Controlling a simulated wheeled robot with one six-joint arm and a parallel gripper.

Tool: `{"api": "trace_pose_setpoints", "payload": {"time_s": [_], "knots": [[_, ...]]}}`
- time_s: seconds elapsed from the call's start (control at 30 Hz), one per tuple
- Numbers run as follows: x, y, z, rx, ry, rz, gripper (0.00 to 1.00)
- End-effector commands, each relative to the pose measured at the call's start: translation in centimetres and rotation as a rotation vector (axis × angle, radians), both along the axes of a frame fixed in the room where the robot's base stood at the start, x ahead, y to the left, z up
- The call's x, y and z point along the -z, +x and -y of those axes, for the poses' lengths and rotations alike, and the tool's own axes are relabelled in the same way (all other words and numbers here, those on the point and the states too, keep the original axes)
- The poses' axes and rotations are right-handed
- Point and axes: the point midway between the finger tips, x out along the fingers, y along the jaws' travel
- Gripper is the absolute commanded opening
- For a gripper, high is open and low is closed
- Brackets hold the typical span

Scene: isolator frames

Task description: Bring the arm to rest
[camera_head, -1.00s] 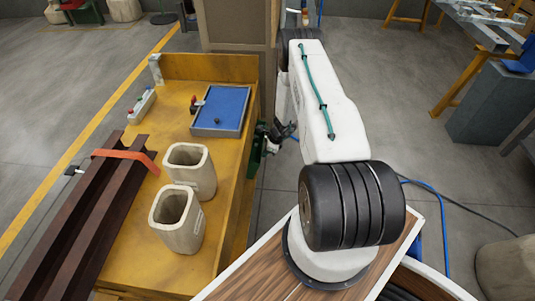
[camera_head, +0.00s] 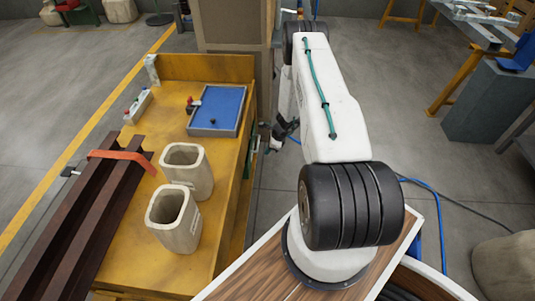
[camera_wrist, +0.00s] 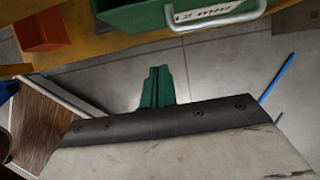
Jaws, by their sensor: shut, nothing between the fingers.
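My gripper (camera_wrist: 158,72) shows in the wrist view as two green fingers pressed together, with nothing between them. It is over the grey floor, just short of the yellow bench's edge. In the head view my arm reaches up and away from the base, then bends down at the bench's right side. My wrist there is dark and partly hidden by the arm, and the fingers are not clear.
The yellow bench (camera_head: 136,258) carries two beige containers (camera_head: 187,168) (camera_head: 174,219), a blue-topped tray (camera_head: 217,107) and dark beams (camera_head: 75,223). A green box (camera_wrist: 150,20) with a handle and an orange bin (camera_wrist: 42,31) are near my gripper. Floor right of my arm is mostly clear.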

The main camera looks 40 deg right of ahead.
Motion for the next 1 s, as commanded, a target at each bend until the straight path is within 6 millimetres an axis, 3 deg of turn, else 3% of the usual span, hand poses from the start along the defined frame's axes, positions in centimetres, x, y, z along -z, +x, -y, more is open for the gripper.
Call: {"api": "trace_pose_setpoints", "payload": {"time_s": [0.1, 0.3, 0.77, 0.83, 0.93, 1.0], "knots": [[-2.8, -0.2, 0.4, 0.009, -0.001, 0.000, 0.00], [-5.8, -0.1, 0.3, 0.009, 0.000, -0.001, 0.00], [-6.8, -0.1, 0.0, -0.014, 0.001, 0.003, 0.00], [-6.9, -0.4, -0.8, -0.083, 0.016, 0.015, 0.00], [-6.6, -2.4, -3.3, -0.206, 0.064, 0.006, 0.00], [-8.5, -3.7, -4.9, -0.331, 0.095, 0.017, 0.00]]}}
